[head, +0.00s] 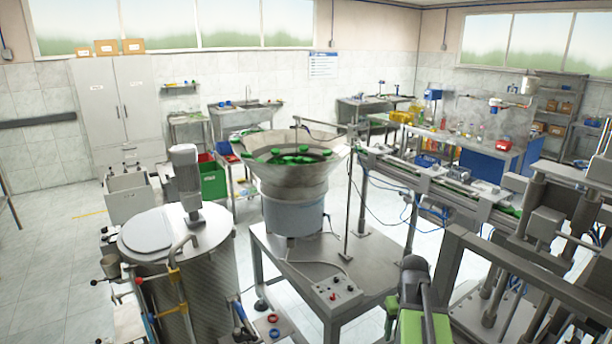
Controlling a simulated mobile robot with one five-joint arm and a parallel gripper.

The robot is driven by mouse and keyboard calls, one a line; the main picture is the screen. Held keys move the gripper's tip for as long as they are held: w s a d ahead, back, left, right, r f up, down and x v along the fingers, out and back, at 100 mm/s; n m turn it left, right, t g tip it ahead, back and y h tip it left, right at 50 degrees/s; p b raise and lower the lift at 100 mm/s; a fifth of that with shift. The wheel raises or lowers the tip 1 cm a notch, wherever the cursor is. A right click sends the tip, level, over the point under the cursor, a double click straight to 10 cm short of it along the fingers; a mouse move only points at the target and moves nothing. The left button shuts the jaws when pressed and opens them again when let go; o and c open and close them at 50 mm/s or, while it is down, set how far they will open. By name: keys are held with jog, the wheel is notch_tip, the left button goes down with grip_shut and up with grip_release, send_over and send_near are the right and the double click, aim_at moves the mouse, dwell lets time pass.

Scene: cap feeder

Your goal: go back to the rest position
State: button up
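A dark rounded piece with green parts rises from the bottom edge, right of centre, in the head view. It looks like my arm, with my gripper (413,266) at its upper end. The fingers cannot be made out, and I see nothing held there. It appears in front of the right side of the grey feeder table (275,262). The cap feeder bowl (270,180) stands on this table with several green caps (292,159) in it.
A control box (335,292) with buttons sits on the table's front. A steel tank (180,265) stands at the left. A conveyor (425,178) and a metal machine frame (520,265) fill the right. Open floor (45,255) shows at far left.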

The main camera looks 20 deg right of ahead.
jog(key=w+a+f+n+b, duration=0.1)
jog(key=a+f+b, duration=0.2)
jog(key=a, duration=1)
jog(key=w+a+f+n+b, duration=0.1)
jog(key=a+f+b, duration=0.2)
jog(key=a, duration=1.1)
jog(key=shift+w+a+f+n+b, duration=0.15)
jog(key=shift+a+f+n+b, duration=0.2)
jog(key=shift+f, duration=1)
